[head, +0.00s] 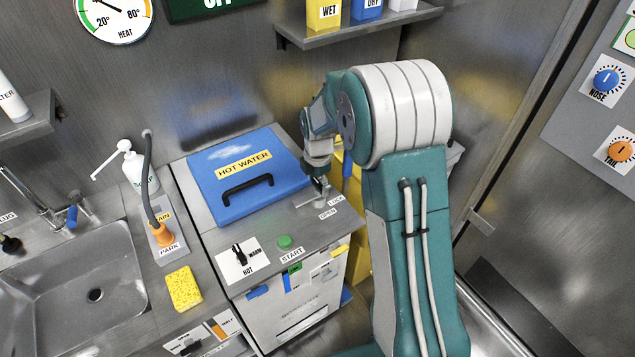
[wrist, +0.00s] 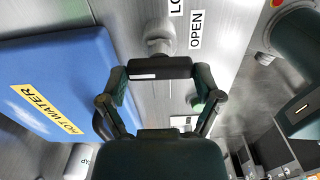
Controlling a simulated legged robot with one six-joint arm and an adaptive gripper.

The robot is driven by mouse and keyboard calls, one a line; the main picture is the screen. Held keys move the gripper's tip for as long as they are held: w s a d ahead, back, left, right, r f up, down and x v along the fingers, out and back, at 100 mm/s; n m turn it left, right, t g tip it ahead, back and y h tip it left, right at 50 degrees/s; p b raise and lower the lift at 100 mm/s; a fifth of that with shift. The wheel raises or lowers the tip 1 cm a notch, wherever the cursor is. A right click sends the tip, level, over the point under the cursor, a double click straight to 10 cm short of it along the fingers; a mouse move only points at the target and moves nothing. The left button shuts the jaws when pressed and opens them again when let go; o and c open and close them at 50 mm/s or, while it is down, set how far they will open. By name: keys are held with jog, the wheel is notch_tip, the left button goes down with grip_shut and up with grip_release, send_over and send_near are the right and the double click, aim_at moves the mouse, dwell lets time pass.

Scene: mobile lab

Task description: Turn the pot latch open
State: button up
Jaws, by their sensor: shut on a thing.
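The pot latch (head: 322,194) is a small metal fitting on the counter, at the right of the blue hot water lid (head: 223,172). The LOCK and OPEN labels lie just right of it. In the wrist view its grey round base (wrist: 158,40) stands beside the OPEN label (wrist: 196,30). My gripper (wrist: 160,70) is shut on the latch's dark crossbar, between both fingers. In the head view my gripper (head: 318,172) comes down over the latch and partly hides it. I cannot tell which label the latch points to. The lid lies flat and closed.
The black lid handle (head: 248,188) is left of my gripper. A sink (head: 75,262) and yellow sponge (head: 183,287) are further left. A shelf (head: 360,30) hangs above.

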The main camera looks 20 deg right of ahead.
aim_at(319, 183)
jog(key=shift+d+f+n, duration=0.1)
jog(key=shift+n, duration=0.2)
jog(key=o, duration=1.1)
notch_tip(319, 183, up, 12)
jog(key=shift+w, duration=0.1)
dwell(0.3)
